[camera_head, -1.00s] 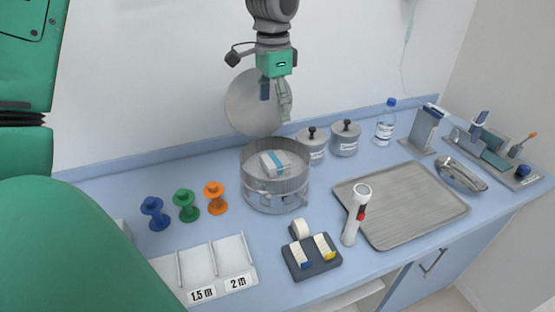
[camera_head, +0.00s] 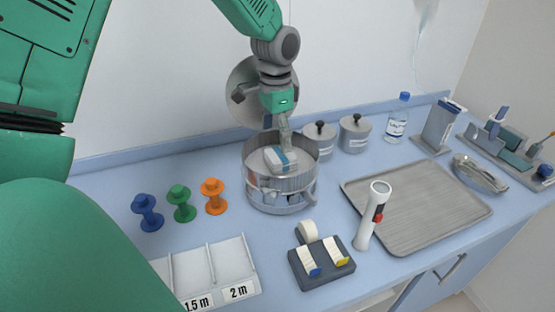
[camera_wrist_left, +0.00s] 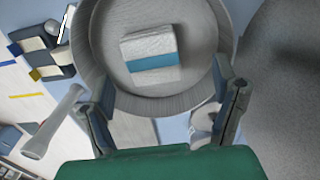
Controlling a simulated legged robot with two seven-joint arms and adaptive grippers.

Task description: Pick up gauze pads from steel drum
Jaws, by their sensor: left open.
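The steel drum (camera_head: 281,196) stands open on the blue counter, its round lid (camera_head: 243,86) raised behind it. A white pack of gauze pads with a blue band (camera_head: 280,159) lies inside the drum; it also shows in the left wrist view (camera_wrist_left: 150,50). My left gripper (camera_head: 284,140) is just above the drum's mouth, beside the pack in the picture. In the left wrist view its two fingers (camera_wrist_left: 165,110) are spread apart with nothing between them, and the pack lies beyond them. My right gripper is not in view.
Two lidded steel jars (camera_head: 337,137) stand close to the drum's right. A tape dispenser (camera_head: 321,262), a flashlight (camera_head: 372,216) and a steel tray (camera_head: 420,205) are in front and right. Blue, green and orange spools (camera_head: 182,204) stand left.

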